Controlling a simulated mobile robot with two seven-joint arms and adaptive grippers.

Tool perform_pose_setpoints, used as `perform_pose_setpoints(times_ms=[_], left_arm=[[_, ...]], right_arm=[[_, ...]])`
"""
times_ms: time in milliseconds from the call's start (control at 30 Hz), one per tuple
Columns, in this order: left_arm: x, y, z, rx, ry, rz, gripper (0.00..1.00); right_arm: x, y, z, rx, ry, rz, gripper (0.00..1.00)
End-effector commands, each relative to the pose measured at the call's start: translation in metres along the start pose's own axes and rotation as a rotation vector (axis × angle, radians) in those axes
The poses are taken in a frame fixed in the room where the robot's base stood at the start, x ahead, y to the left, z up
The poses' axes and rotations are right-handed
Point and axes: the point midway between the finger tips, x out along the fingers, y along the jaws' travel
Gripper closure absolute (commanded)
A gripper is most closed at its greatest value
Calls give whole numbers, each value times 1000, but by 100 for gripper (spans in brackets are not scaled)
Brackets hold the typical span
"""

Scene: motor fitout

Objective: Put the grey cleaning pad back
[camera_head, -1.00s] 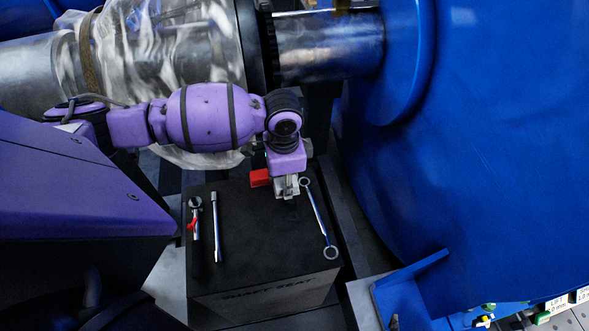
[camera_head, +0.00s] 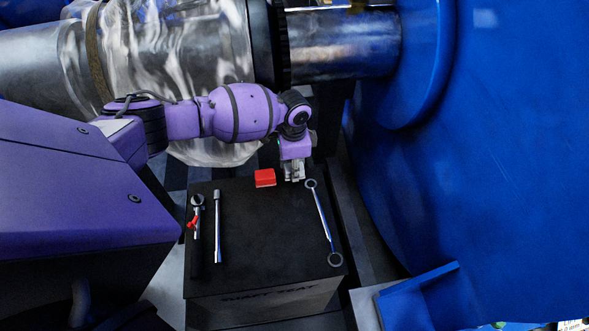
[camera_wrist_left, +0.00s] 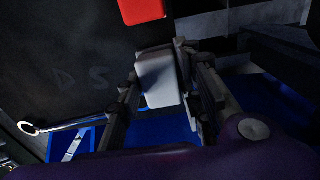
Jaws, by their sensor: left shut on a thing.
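The grey cleaning pad (camera_wrist_left: 158,78) is a small pale block between the fingers of my left gripper (camera_wrist_left: 163,80) in the left wrist view. The fingers are shut on it from both sides. In the head view my left gripper (camera_head: 294,174) points down at the back edge of the black box (camera_head: 270,225), just right of a red block (camera_head: 265,178). The pad is hard to make out from the fingers there. I cannot tell how high it is held. My right gripper is not in view.
On the box lie a ratchet (camera_head: 196,215) with a red part, a plain metal bar (camera_head: 218,228) and a ring-ended wrench (camera_head: 322,218). The box's middle is clear. A large shaft (camera_head: 340,45) runs behind, and a big blue housing (camera_head: 490,150) stands at the right.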

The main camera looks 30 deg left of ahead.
Motion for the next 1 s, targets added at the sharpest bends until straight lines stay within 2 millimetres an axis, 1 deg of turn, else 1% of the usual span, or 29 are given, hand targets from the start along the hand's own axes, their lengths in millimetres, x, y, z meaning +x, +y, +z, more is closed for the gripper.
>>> perform_pose_setpoints(times_ms=[33,100,300,467,500,600,633,900,1000], left_arm=[[10,1,0,0,-2,3,95],[14,1,0,0,-1,1,95],[12,0,0,0,1,-1,95],[17,1,0,0,0,1,95],[16,0,0,0,0,0,62],[16,0,0,0,0,0,49],[16,0,0,0,0,0,47],[15,0,0,0,0,-1,47],[9,-1,0,0,2,-3,47]], right_arm=[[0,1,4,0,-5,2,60],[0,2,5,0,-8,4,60],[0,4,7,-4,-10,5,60],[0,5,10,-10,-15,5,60],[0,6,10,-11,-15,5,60],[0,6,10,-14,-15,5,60],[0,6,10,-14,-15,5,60],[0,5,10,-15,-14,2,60],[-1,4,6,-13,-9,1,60]])
